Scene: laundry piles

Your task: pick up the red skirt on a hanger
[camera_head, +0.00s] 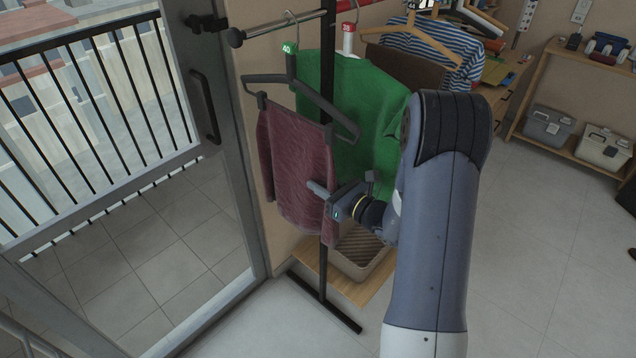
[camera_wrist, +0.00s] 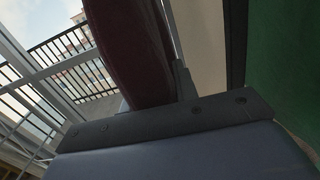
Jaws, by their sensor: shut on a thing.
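The red skirt (camera_head: 292,160), a dull dark red cloth, hangs from a dark grey hanger (camera_head: 290,82) near the left end of the clothes rack. My gripper (camera_head: 328,196) is at the skirt's lower right side, shut on it. In the wrist view, the dark red cloth (camera_wrist: 130,50) rises from the gripper's front edge, with a finger showing at its right. The other finger is mostly hidden there. The hanger's hook is still on the rail.
A green garment (camera_head: 360,105) hangs right behind the skirt. A black rack post (camera_head: 327,60) stands close by. A beige basket (camera_head: 362,252) sits on the rack's wooden shelf. A glass door (camera_head: 205,105) stands at the left. The floor at right is clear.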

